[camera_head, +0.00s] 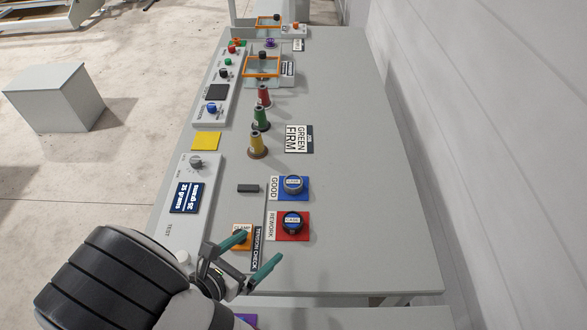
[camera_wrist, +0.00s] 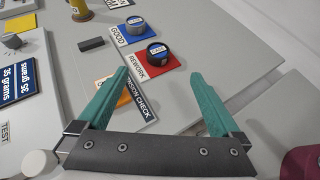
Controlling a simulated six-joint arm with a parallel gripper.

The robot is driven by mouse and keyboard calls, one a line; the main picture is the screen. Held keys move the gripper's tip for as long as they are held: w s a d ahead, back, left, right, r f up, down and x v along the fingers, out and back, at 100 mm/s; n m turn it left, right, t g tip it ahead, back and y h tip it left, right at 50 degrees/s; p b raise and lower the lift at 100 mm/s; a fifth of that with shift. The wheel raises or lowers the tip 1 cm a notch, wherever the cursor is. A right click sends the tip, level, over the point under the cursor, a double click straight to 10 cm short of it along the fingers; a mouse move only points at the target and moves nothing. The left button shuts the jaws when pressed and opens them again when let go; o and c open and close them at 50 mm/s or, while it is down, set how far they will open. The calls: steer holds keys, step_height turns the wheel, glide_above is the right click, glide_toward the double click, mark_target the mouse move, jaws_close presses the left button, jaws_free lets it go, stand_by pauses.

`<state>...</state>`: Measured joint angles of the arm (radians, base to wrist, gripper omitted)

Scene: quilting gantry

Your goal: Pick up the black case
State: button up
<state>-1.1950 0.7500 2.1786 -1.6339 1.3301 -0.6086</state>
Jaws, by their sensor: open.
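The black case (camera_head: 248,188) is a small dark flat block lying on the grey table, left of the blue GOOD pad. It also shows in the wrist view (camera_wrist: 91,44), at the upper left, beyond my fingertips. My gripper (camera_head: 257,253) is open and empty, with green fingers spread wide. It is over the near end of the table, by the TENSION CHECK label and the orange CLAMP pad. The case is apart from the fingers, farther up the table. Nothing hides the case in either view.
A blue pad (camera_head: 301,195) and a red pad (camera_head: 280,234) each hold a round canister right of the case. A yellow spool (camera_head: 257,146) stands beyond it. A scale panel (camera_head: 190,190) with dial and display lies to its left. The table's right side is clear.

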mark_target(291, 222)
steer(key=x, duration=1.5)
steer(key=shift+s+a+f, duration=0.1)
steer(key=shift+a+f, duration=0.15)
steer(key=c, duration=1.4)
steer(key=shift+r, duration=0.1)
steer(key=shift+c, duration=0.2)
